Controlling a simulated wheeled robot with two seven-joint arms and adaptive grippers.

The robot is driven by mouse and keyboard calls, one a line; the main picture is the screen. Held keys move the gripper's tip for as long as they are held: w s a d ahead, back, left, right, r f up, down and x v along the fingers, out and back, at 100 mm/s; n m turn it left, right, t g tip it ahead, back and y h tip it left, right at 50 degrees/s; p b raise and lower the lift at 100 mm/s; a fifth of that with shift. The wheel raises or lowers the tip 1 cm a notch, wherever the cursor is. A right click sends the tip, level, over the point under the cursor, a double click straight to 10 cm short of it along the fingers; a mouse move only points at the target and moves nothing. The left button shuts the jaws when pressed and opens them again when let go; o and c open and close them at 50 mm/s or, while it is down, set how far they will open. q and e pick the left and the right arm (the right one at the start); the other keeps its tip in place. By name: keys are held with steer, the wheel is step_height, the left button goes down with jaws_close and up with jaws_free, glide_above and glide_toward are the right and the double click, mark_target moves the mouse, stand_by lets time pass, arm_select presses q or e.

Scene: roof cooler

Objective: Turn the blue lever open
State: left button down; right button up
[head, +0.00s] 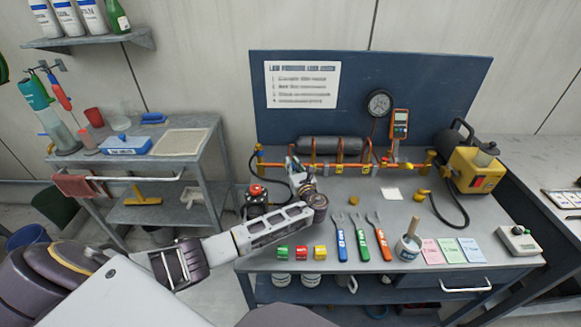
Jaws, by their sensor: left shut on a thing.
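My left arm reaches across the front of the bench to the left part of the brass pipe (268,166). My left gripper (294,164) is at the pipe, its fingers closed just in front of it. The blue lever does not show clearly; the gripper covers the spot where it appears to be held, so its angle cannot be told. Further right on the pipe, small red parts (385,161) show near the gauge (379,103). My right gripper is not in view.
A grey cylinder (332,145) lies behind the pipe. A yellow pump (475,168) stands at the right. A black device with a red knob (256,196) stands beside my forearm.

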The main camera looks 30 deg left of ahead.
arm_select(q)
steer(key=shift+w+d+n+g+y, duration=0.15)
steer(key=shift+n+g+y, duration=0.3)
steer(key=shift+g, duration=0.1)
steer(key=shift+w+d+n+g+y, duration=0.15)
steer(key=shift+n+g+y, duration=0.3)
steer(key=shift+g, duration=0.1)
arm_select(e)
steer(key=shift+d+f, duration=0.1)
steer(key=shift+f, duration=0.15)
arm_select(q)
steer(key=shift+b, duration=0.3)
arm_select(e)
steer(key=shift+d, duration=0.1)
arm_select(q)
steer(key=shift+w, duration=0.1)
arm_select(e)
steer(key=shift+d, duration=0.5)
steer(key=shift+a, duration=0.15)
arm_select(q)
steer(key=c, duration=1.4)
jaws_free()
steer(key=shift+c, duration=0.2)
steer(key=shift+o, duration=0.3)
steer(key=shift+v, duration=6.05)
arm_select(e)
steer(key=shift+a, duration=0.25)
